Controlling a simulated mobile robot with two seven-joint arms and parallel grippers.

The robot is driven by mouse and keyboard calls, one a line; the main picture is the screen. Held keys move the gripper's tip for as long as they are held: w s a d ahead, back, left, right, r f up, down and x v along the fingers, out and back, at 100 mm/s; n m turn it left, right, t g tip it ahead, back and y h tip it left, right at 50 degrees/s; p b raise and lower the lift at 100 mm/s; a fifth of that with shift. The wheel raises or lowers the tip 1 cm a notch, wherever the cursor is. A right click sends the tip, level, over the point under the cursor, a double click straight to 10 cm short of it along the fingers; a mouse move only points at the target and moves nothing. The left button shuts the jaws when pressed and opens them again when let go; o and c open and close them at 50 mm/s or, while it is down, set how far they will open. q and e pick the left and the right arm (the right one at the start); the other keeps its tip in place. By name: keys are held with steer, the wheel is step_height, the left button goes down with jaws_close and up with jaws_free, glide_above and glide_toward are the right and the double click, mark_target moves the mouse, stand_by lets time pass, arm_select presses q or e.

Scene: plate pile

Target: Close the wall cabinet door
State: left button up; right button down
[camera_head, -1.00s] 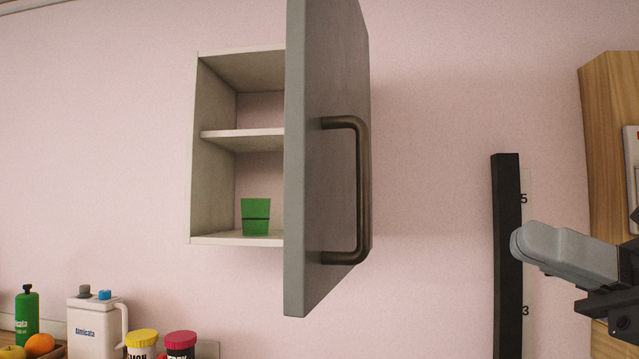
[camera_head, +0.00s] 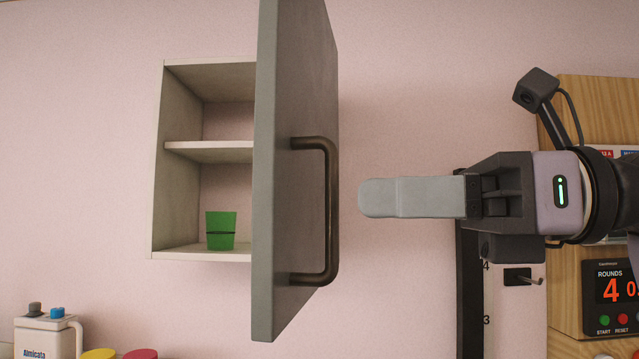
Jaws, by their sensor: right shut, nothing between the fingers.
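The wall cabinet (camera_head: 178,200) hangs on the pink wall, left of the middle. Its grey door (camera_head: 290,100) stands wide open, swung out toward me on the cabinet's right side. A dark bar handle (camera_head: 331,215) is on the door's right-facing side. My right gripper (camera_head: 368,198) points left, just right of the handle in the picture. Its fingers are shut and empty, and a gap shows between the fingertips and the door. My left gripper is not in view.
Two stacked green cups (camera_head: 221,230) stand on the cabinet's bottom shelf. A white jug (camera_head: 45,338) and yellow and red lids show at bottom left. A black vertical strip (camera_head: 470,290) and a wooden panel with a timer (camera_head: 617,295) are on the right, behind my arm.

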mark_target(280, 200)
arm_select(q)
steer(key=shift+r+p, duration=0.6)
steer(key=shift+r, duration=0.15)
arm_select(e)
steer(key=a, duration=0.4)
steer(key=w+a, duration=0.1)
steer(key=shift+a, duration=0.4)
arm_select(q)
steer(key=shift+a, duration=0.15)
arm_select(e)
steer(key=shift+a, duration=0.15)
